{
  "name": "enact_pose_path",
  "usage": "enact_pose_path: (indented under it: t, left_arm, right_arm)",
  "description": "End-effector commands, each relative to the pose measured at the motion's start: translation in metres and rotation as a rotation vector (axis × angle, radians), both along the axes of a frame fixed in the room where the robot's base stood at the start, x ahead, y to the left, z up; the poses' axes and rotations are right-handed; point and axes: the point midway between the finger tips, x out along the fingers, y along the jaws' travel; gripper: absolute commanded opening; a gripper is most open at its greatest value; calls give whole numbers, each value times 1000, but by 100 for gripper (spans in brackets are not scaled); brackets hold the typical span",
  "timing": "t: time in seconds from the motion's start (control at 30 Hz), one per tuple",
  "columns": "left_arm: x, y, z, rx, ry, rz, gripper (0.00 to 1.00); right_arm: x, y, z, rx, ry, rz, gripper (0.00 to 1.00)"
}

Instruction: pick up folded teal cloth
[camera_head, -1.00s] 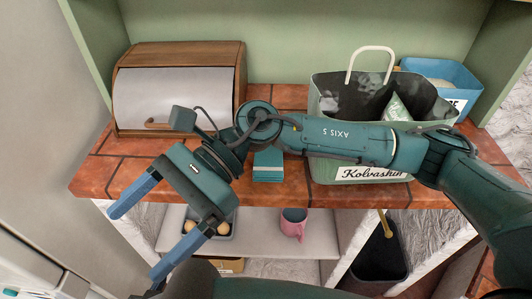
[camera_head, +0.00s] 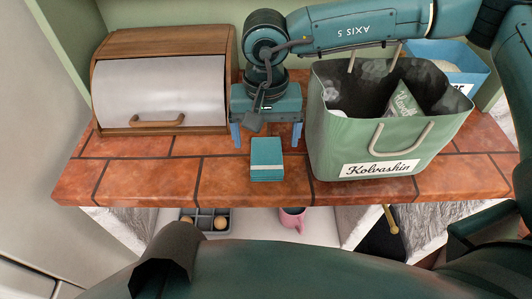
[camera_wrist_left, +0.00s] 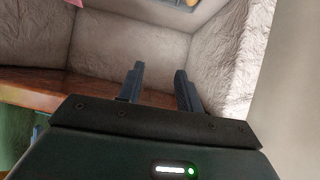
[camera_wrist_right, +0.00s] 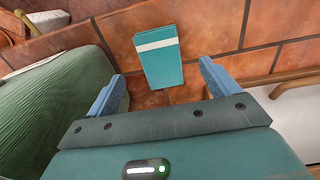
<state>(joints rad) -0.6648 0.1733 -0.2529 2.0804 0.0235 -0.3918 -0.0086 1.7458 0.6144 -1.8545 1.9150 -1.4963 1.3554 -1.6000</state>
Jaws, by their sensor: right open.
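The folded teal cloth (camera_head: 266,160) lies on the brick-red tiled counter, between the bread box and the green bag. It has a pale stripe across it. In the right wrist view the cloth (camera_wrist_right: 160,58) lies ahead of and between the fingers, apart from them. My right gripper (camera_head: 268,140) points down just behind the cloth, its blue fingers spread and empty. My left gripper (camera_wrist_left: 157,85) shows in the left wrist view with its two dark fingers apart and nothing seen between them. In the head view the left fingers are not visible.
A wooden bread box (camera_head: 160,85) stands left of the cloth. A green Kolvashin bag (camera_head: 345,150) stands close on the right, with a blue bin (camera_head: 455,65) behind it.

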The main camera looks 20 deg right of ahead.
Motion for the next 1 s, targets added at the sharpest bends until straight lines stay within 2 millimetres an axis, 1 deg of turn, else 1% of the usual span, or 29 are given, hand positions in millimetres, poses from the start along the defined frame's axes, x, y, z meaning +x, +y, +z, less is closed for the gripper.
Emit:
enact_pose_path:
  t: [0.1,0.17,0.27,0.33,0.47,0.5,0.6,0.7,0.87,1.0]
  left_arm:
    - [-4,2,-5,6,18,3,36]
    - [-5,3,-5,7,20,4,36]
    - [-5,3,-3,7,19,5,36]
    - [-5,3,1,7,20,7,36]
    - [-5,5,5,9,27,15,36]
    - [-5,6,2,11,32,17,36]
    - [-6,7,-2,14,42,20,36]
    - [-5,8,-2,14,42,22,36]
    - [-4,8,-1,14,37,24,36]
    - [-3,8,0,14,36,24,36]
  right_arm:
    - [0,0,-14,0,1,0,87]
    - [0,1,-18,2,0,0,87]
    - [0,0,-24,0,1,-1,87]
    - [0,-1,-31,1,2,-1,87]
    - [1,-2,-51,0,3,0,87]
    - [1,-2,-58,1,2,0,87]
    - [2,-2,-68,2,1,-1,87]
    - [2,-2,-72,2,0,0,87]
    - [2,-2,-72,3,-1,-1,87]
    - [2,-2,-72,3,-1,-1,77]
